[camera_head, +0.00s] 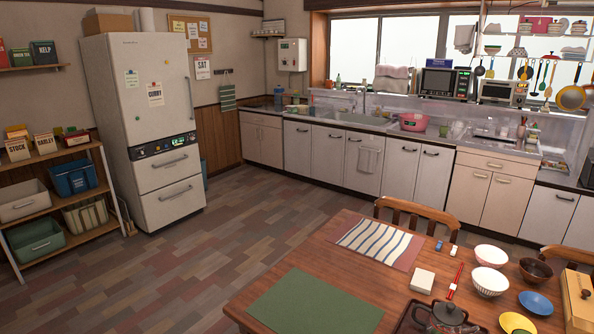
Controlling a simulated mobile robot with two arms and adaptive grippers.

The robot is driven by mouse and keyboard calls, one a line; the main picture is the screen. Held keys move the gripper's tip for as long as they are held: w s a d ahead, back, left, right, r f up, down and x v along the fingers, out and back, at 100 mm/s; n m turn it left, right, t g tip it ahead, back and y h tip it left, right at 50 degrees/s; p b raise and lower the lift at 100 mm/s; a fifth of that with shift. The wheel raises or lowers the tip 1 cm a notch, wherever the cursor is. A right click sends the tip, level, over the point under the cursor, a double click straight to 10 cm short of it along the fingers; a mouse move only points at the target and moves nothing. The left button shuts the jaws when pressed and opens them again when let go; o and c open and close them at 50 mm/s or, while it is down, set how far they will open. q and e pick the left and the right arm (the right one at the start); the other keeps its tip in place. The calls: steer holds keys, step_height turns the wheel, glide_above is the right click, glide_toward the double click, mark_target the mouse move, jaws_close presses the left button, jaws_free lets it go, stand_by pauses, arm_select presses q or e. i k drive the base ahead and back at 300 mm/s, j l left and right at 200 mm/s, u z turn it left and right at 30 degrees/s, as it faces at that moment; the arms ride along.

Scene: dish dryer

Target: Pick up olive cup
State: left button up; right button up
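I cannot make out an olive cup for certain. A small dark greenish item (444,131) stands on the counter just right of the pink basin (413,122), too small to identify. A pale greenish glass-like item (457,129) is beside it. Neither of my grippers shows in the head view.
A wooden table (330,240) fills the lower right, with a green mat (315,305), bowls, plates and a dark teapot (446,314). A chair (415,212) stands behind it. The counter (285,118) runs along the back. Open floor (235,220) lies between the fridge (145,120) and table.

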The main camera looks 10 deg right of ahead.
mark_target(444, 131)
steer(key=i+j+u, duration=0.35)
steer(key=j, duration=0.25)
steer(key=i+j+u, duration=0.35)
steer(key=i+j, duration=0.15)
steer(key=i+j+u, duration=0.3)
steer(key=i, duration=0.25)
steer(key=i+z, duration=0.2)
steer(key=i, duration=0.2)
steer(key=i+j+z, duration=0.2)
steer(key=i, duration=0.2)
steer(key=i+j+z, duration=0.2)
steer(key=i, duration=0.25)
steer(key=i+l+z, duration=0.5)
steer(key=i+z, duration=0.95)
steer(key=i+j+z, duration=0.25)
steer(key=i+z, duration=0.2)
steer(key=i, duration=0.2)
steer(key=i+z, duration=0.1)
steer(key=i, duration=2.1)
